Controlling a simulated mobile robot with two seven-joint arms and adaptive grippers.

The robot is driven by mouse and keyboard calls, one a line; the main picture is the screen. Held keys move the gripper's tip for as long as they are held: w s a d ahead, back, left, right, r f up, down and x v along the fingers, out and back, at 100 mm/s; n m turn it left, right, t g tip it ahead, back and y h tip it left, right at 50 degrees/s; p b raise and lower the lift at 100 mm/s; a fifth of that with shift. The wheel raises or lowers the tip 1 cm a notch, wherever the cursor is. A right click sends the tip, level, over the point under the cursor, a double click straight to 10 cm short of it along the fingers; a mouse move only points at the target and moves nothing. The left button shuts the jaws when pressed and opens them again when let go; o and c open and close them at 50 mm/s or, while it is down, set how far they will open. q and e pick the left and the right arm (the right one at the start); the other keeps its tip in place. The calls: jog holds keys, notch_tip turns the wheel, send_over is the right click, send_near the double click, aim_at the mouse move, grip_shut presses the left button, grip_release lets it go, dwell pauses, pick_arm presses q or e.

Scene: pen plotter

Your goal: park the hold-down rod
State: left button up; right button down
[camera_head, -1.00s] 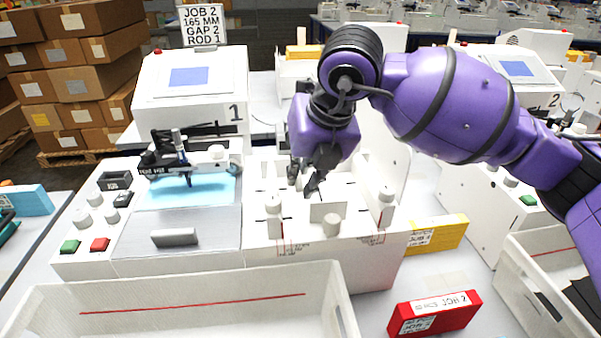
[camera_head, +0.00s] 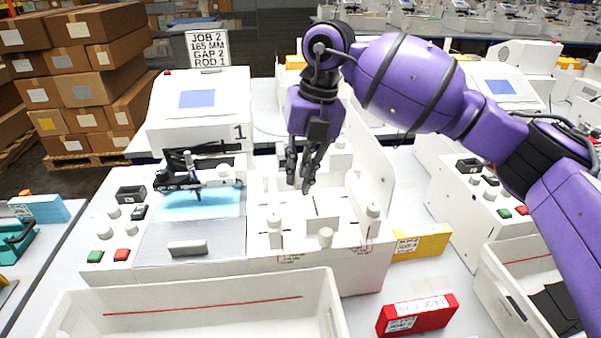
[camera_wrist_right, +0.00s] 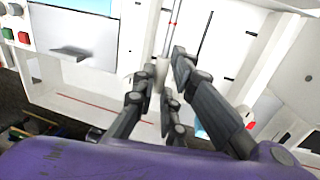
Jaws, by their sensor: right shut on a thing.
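My right gripper (camera_head: 303,180) hangs above the white tray section of plotter 1 (camera_head: 197,108), fingers pointing down. In the right wrist view the gripper (camera_wrist_right: 158,88) is shut on a pale, slim piece, the hold-down rod (camera_wrist_right: 162,74), of which only a small part shows between the fingers. In the head view the fingers hide it. Red marks show on the front face below the posts. My left gripper is not in view.
A sign (camera_head: 208,49) reads JOB 2, 165 MM, GAP 2, ROD 1. An empty white bin (camera_head: 200,284) stands in front. A yellow box (camera_head: 421,243) and a red box (camera_head: 417,315) lie at the right. A tall white side panel (camera_head: 381,180) bounds the tray section.

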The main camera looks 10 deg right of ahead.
notch_tip(320, 180, up, 2)
jog(key=shift+w+a+r+g, duration=0.1)
jog(key=shift+w+g, duration=0.05)
jog(key=shift+g, duration=0.15)
jog(key=shift+w+r+g+p, duration=0.1)
jog(key=shift+r+g+p, duration=0.1)
jog(key=shift+g+p, duration=0.15)
jog(key=shift+w+r+g+p, duration=0.2)
jog(key=shift+r+g+p, duration=0.1)
jog(key=shift+r+g, duration=0.25)
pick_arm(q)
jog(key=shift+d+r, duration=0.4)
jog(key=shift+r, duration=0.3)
pick_arm(e)
jog(key=shift+w+r, duration=0.15)
jog(key=shift+r, duration=0.1)
jog(key=shift+g, duration=0.3)
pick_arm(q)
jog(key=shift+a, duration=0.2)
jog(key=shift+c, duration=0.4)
